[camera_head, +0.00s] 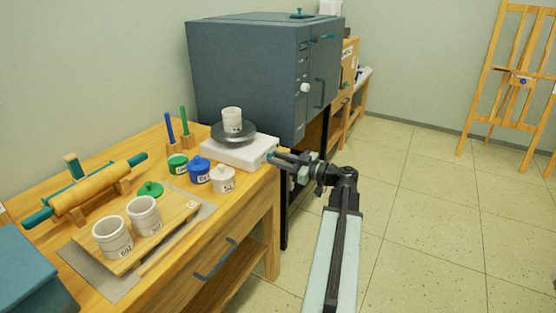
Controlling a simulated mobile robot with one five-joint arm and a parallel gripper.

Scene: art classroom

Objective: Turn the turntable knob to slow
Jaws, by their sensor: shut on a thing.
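The turntable has a white box base (237,152) with a dark round disc (217,132) on top, at the right end of the wooden table. A white labelled cup (232,118) stands upright on the disc. My gripper (275,157) reaches in from the right and is shut on the turntable knob at the base's right side. Little of the knob shows between the fingers, and I cannot tell which setting it points to.
A dark kiln-like cabinet (245,75) stands close behind the turntable. Green, blue and white small pots (199,170) stand left of my gripper. Two white cups (112,237) sit on a wooden board (178,220). The tiled floor (420,220) at right is clear.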

